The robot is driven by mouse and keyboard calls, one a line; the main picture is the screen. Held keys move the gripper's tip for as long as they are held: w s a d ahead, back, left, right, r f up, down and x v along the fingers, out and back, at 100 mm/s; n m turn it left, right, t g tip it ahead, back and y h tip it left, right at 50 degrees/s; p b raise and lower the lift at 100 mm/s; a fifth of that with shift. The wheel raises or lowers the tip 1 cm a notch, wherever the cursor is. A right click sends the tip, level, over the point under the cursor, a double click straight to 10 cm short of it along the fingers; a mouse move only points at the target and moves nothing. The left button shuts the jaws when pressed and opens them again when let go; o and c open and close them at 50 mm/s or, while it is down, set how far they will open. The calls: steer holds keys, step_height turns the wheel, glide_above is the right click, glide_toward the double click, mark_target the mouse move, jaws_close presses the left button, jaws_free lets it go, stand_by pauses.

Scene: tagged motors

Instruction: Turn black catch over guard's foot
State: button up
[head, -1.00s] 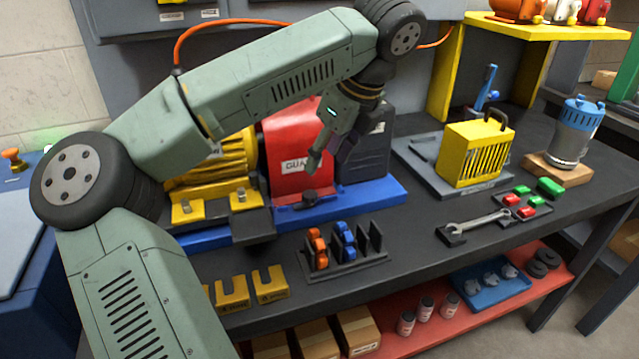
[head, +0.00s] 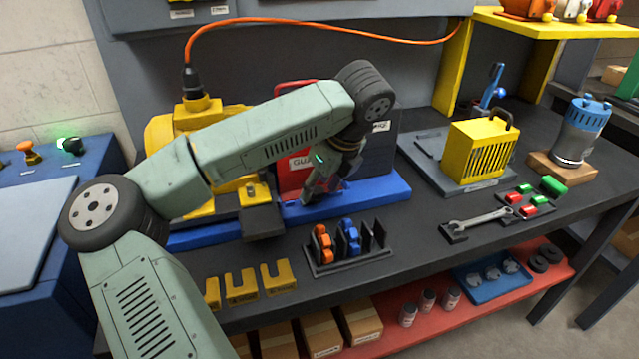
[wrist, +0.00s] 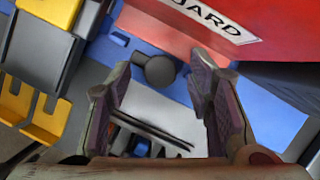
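The red guard (wrist: 215,40) with its "GUARD" label stands on the blue base plate (wrist: 270,100), over the motor; it also shows in the head view (head: 288,176). The black catch (wrist: 160,71), a round knob with a short nub toward the upper left, lies at the guard's lower edge. My gripper (wrist: 158,78) is open and points down at the catch, one finger to each side in the wrist view. Neither finger visibly touches it. In the head view my gripper (head: 320,192) is low at the guard's front and hides the catch.
A rack with orange and blue pieces (head: 348,250) stands in front of the base plate. Yellow forked pieces (head: 240,285) lie along the bench's front edge. A wrench (head: 478,219) and a yellow cage (head: 480,152) are to the right. An orange cable (head: 300,25) arches behind my arm.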

jaws_close()
stand_by(0.4)
